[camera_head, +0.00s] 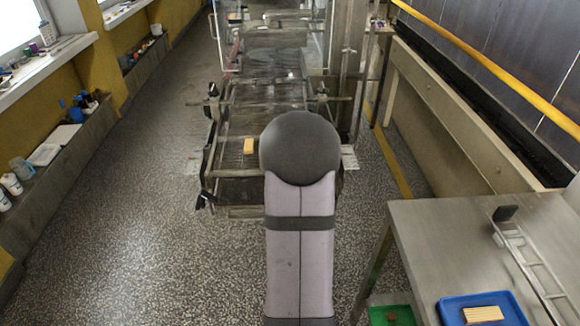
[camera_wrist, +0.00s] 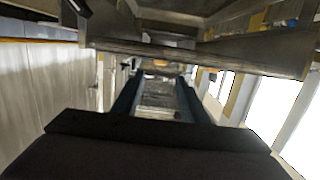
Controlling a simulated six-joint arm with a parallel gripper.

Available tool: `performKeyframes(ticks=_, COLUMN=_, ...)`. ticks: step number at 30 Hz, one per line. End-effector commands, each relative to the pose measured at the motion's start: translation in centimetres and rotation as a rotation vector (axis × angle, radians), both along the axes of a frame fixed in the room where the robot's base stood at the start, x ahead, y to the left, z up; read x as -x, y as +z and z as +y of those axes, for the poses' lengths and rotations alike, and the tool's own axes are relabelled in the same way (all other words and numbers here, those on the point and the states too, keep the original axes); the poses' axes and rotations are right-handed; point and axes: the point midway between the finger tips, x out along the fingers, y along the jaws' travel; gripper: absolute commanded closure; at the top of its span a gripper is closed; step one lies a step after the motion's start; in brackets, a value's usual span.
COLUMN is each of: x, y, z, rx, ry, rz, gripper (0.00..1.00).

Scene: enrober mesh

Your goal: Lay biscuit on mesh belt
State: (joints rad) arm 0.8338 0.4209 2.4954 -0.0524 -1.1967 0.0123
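A tan-orange biscuit (camera_head: 249,146) lies on the mesh belt (camera_head: 228,160) in the head view, just left of my arm's rounded joint. More tan biscuit pieces (camera_head: 483,314) sit close together in a blue tray (camera_head: 452,303) at the lower right. In the wrist view, my gripper (camera_wrist: 158,90) has its two dark fingers apart with nothing seen between them. A small orange patch shows beyond the fingers; I cannot tell whether it is the biscuit. My arm hides the gripper and part of the belt in the head view.
A steel table (camera_head: 440,235) at the right holds the blue tray and a metal rack (camera_head: 530,262). A green container (camera_head: 391,313) stands at the bottom, beside the table. Frame posts and side rails flank the belt. The speckled floor at left is clear.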

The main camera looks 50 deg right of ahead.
Motion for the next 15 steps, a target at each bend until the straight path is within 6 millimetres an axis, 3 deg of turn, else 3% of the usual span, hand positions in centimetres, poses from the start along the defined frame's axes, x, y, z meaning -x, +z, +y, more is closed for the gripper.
performKeyframes(ticks=15, x=1.5, y=0.6, z=1.5, rx=-0.002, ry=-0.001, rz=0.002, gripper=0.6)
